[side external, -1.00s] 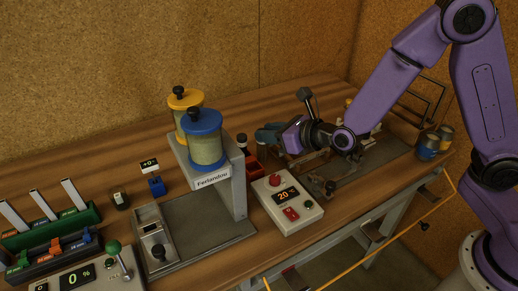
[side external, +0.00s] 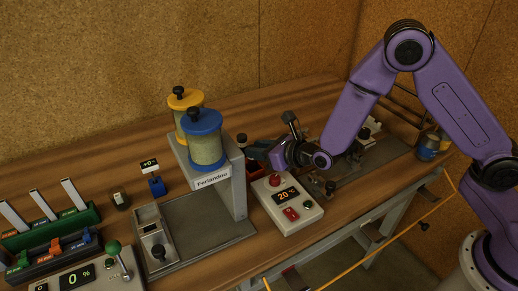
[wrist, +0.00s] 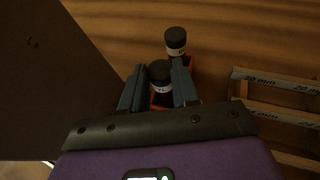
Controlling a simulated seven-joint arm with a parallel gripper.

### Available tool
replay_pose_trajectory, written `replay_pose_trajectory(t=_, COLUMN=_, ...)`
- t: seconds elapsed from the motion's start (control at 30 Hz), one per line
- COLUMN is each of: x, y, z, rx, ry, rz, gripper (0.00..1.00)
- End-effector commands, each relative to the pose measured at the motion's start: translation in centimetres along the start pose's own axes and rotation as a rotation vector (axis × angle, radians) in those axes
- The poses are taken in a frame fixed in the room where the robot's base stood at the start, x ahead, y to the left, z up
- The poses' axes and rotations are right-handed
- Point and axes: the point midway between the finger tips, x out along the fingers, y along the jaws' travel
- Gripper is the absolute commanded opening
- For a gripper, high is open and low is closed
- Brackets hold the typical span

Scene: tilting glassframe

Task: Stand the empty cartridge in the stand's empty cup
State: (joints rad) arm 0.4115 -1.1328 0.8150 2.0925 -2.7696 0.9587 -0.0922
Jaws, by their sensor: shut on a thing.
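My gripper (wrist: 159,66) is shut on a black-capped cartridge (wrist: 160,72) with a pale label in the wrist view. The orange-red stand (wrist: 192,66) lies around and below it. A second black-capped cartridge (wrist: 176,42) stands in the stand's far part. I cannot tell whether the held cartridge is inside a cup or just above one. In the side view my gripper (side external: 272,155) is beside the stand, right of the grey press frame, and hides most of it and the held cartridge. The other cartridge's dark cap (side external: 242,138) shows there.
The grey frame (side external: 228,195) with blue (side external: 203,145) and yellow canisters stands left of the gripper. A control box (side external: 288,203) reading 20 sits just in front. In the wrist view a wooden rack (wrist: 275,78) marked in millimetres lies to the right.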

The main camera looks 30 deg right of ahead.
Motion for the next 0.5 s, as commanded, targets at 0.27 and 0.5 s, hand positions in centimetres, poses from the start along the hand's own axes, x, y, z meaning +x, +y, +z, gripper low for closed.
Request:
replay_pose_trajectory(t=0.27, x=0.12, y=0.02, z=-0.27, rx=0.0, ry=0.0, rz=0.0, gripper=0.46)
replay_pose_trajectory(t=0.5, x=0.11, y=0.02, z=-0.27, rx=0.0, ry=0.0, rz=0.0, gripper=0.55)
